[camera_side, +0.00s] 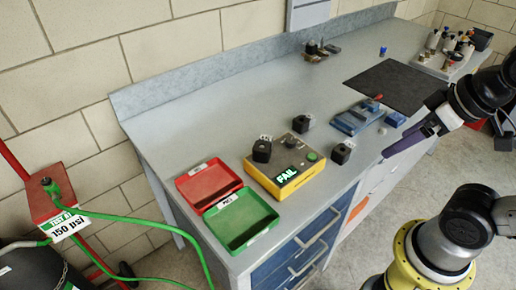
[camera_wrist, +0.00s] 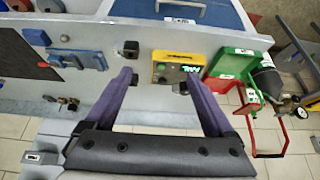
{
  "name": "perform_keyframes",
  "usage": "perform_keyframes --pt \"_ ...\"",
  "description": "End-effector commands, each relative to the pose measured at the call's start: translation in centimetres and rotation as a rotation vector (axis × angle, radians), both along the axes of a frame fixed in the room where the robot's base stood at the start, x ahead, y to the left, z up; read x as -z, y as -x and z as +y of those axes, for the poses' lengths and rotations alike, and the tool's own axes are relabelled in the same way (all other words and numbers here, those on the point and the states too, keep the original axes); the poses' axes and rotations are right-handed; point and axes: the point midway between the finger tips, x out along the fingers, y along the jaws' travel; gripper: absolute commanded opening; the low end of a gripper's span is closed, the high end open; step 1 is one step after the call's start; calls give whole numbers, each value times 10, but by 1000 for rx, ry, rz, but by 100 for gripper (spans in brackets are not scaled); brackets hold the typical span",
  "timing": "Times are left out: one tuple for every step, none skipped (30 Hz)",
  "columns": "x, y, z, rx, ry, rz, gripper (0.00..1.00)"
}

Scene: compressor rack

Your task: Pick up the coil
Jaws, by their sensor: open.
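Several small black coils with metal terminals are in the side view. One coil (camera_side: 340,152) stands near the bench's front edge, another (camera_side: 301,123) stands behind the tester, and a third (camera_side: 262,150) sits on the left part of the yellow tester (camera_side: 285,182), whose display reads FAIL. My gripper (camera_side: 386,155), with purple fingers, is at the bench's front edge, right of the front coil and apart from it. In the wrist view my gripper (camera_wrist: 158,78) is open and empty. One coil (camera_wrist: 130,48) shows beyond the left fingertip; dark pieces beside both fingertips are partly hidden.
An open red bin (camera_side: 208,181) and green bin (camera_side: 242,219) sit at the bench's left end. A blue device (camera_side: 357,117) and a dark mat (camera_side: 392,87) lie to the right. Bottles stand in a tray (camera_side: 443,66) at the far right.

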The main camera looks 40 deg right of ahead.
Motion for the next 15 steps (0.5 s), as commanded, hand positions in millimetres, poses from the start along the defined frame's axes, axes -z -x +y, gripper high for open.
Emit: perform_keyframes --pt "0 0 0 0 0 0 88" --pt "0 0 0 0 0 0 88" --pt "0 0 0 0 0 0 88" --pt "0 0 0 0 0 0 88" --pt "0 0 0 0 0 0 88" --pt "0 0 0 2 -1 0 88" --pt "0 0 0 7 -4 0 88" --pt "0 0 0 16 -8 0 88" --pt "0 1 0 34 -18 4 88" --pt "1 2 0 54 -29 8 88" --pt "1 3 0 78 -41 15 88" --pt "-1 3 0 115 -60 17 88" --pt "-6 2 0 147 -77 13 88" --pt "-12 1 0 182 -96 7 88" --pt "-20 -3 0 233 -125 5 88"
